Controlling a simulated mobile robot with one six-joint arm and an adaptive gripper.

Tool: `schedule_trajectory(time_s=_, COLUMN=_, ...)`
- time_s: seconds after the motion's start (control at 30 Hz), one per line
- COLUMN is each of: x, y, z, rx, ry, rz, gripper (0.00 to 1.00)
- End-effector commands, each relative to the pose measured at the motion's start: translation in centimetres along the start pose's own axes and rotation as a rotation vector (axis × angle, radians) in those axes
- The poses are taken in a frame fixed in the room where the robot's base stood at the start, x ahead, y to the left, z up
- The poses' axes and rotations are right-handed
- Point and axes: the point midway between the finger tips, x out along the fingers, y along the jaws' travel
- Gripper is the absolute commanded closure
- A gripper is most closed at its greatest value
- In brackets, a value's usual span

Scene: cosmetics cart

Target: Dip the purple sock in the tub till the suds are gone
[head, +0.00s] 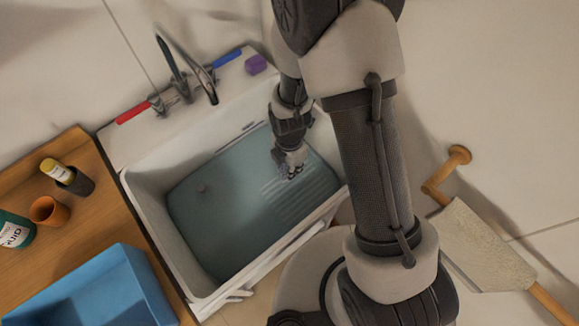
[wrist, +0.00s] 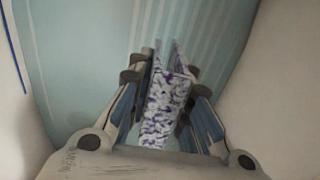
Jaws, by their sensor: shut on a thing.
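My gripper (head: 290,172) is over the right part of the white tub (head: 146,195), near the ribbed slope. In the wrist view my gripper (wrist: 163,85) is shut on the purple sock (wrist: 165,112), which hangs between the fingers. The sock is purple with many white patches of suds over it. In the head view only a small speckled bit of the sock (head: 284,168) shows below the fingers. The tub holds blue-green water (head: 225,220). I cannot tell whether the sock's lower end touches the water.
A faucet (head: 205,80) stands at the tub's back edge, with a purple block (head: 256,65) on the ledge. On the left, a wooden counter (head: 75,215) bears a blue bin (head: 90,290), an orange cup (head: 48,210) and bottles. A towel (head: 480,245) hangs on a wooden rail at right.

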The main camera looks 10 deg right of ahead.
Motion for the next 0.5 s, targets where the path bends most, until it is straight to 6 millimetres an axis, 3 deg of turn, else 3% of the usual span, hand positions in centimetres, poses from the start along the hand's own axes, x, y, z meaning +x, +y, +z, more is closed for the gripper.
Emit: schedule_trajectory(time_s=0.5, x=-4.5, y=0.0, z=0.0, rx=0.0, ry=0.0, rz=0.0, gripper=1.0)
